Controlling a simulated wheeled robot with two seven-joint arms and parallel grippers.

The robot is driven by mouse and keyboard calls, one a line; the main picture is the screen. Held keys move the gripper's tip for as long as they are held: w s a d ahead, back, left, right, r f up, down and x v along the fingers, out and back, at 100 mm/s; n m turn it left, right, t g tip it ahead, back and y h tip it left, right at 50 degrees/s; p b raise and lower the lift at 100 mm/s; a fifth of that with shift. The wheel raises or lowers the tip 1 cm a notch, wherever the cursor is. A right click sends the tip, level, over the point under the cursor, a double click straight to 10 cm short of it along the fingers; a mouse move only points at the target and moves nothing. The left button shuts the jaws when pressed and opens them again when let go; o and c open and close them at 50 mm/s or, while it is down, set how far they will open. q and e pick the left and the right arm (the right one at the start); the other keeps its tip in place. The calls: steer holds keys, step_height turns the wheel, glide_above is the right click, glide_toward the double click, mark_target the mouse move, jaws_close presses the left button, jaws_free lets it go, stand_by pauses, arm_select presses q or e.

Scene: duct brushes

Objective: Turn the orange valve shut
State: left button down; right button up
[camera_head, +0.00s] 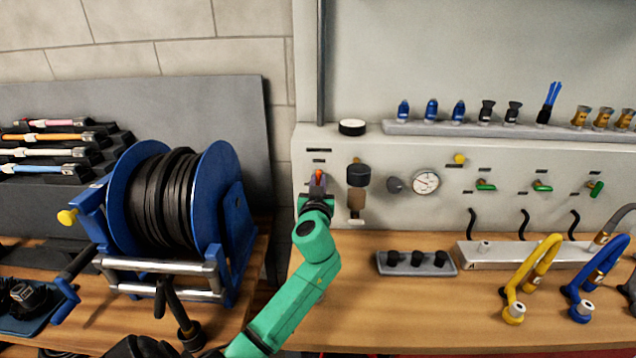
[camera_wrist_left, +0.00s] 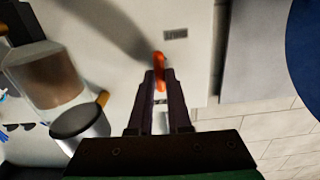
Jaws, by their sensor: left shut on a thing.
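The orange valve (camera_head: 319,174) is on the left part of the pale wall panel, under a small dark label. Only a small piece of its handle shows in the head view. My left gripper (camera_head: 317,184) reaches up to it from below and is shut on it. In the left wrist view the orange handle (camera_wrist_left: 158,64) stands between the tips of the two dark fingers of my left gripper (camera_wrist_left: 159,82). The fingers hide part of the handle and the valve body. My right gripper is not in view.
A filter unit (camera_head: 358,176) and a gauge (camera_head: 425,182) sit right of the valve. Green valves (camera_head: 486,186) are farther right. A blue hose reel (camera_head: 222,190) stands left. A grey tray (camera_head: 416,270) and yellow hose (camera_head: 524,275) lie on the bench.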

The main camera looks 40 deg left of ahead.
arm_select(q)
steer(key=m, duration=0.4)
steer(key=shift+d, duration=0.1)
steer(key=shift+w+d+f+m+p, duration=0.1)
steer(key=shift+m+p, duration=0.35)
steer(key=shift+m, duration=1.8)
steer(key=shift+f+m+p, duration=0.15)
steer(key=shift+m+p, duration=0.3)
steer(key=shift+m, duration=1.75)
steer(key=shift+w+d+f+m+p, duration=0.1)
steer(key=shift+m+p, duration=0.35)
steer(key=shift+m, duration=1.8)
steer(key=shift+a, duration=0.1)
steer(key=c, duration=0.9)
jaws_free()
steer(key=shift+o, duration=0.2)
steer(key=shift+s, duration=0.1)
